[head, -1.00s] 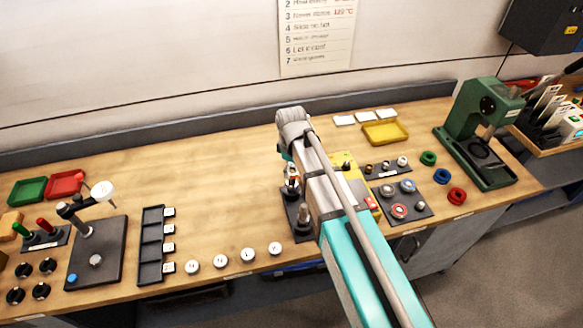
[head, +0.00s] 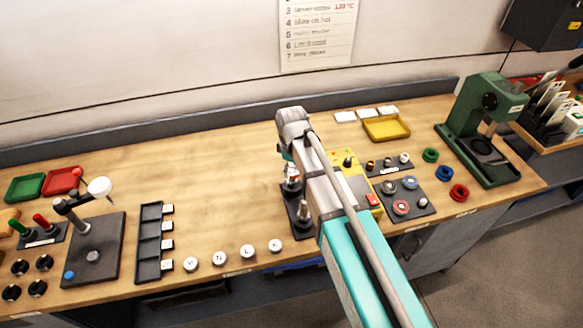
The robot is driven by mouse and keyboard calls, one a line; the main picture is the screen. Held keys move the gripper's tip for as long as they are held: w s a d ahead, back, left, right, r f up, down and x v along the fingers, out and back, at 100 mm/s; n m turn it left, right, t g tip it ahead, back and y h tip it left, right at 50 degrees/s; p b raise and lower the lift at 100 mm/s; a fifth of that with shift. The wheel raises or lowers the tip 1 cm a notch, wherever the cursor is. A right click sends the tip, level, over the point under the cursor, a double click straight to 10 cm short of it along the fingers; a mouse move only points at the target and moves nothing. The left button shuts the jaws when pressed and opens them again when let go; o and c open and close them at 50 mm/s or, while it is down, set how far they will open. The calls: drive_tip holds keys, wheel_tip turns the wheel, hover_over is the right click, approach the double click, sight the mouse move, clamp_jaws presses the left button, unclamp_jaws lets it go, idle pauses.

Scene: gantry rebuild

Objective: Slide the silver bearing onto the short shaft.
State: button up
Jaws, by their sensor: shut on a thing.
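A narrow dark stand (head: 306,232) lies near the middle of the bench with upright metal posts on it. The front post (head: 303,211) stands clear. The back one is under my gripper, and I cannot tell which is the short shaft. My gripper (head: 291,178) points down over the back part of the stand, small and partly hidden by my arm. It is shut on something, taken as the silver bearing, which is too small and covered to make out. Whether it touches a shaft cannot be told.
A yellow box (head: 352,180) with a knob stands right of my arm. A dark tray (head: 412,214) of rings, blue and red rings and a green press (head: 478,120) are further right. White round caps (head: 219,258) line the front edge.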

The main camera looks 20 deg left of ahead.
idle(0.4)
drive_tip(key=o, duration=1.2)
drive_tip(key=shift+r, duration=0.1)
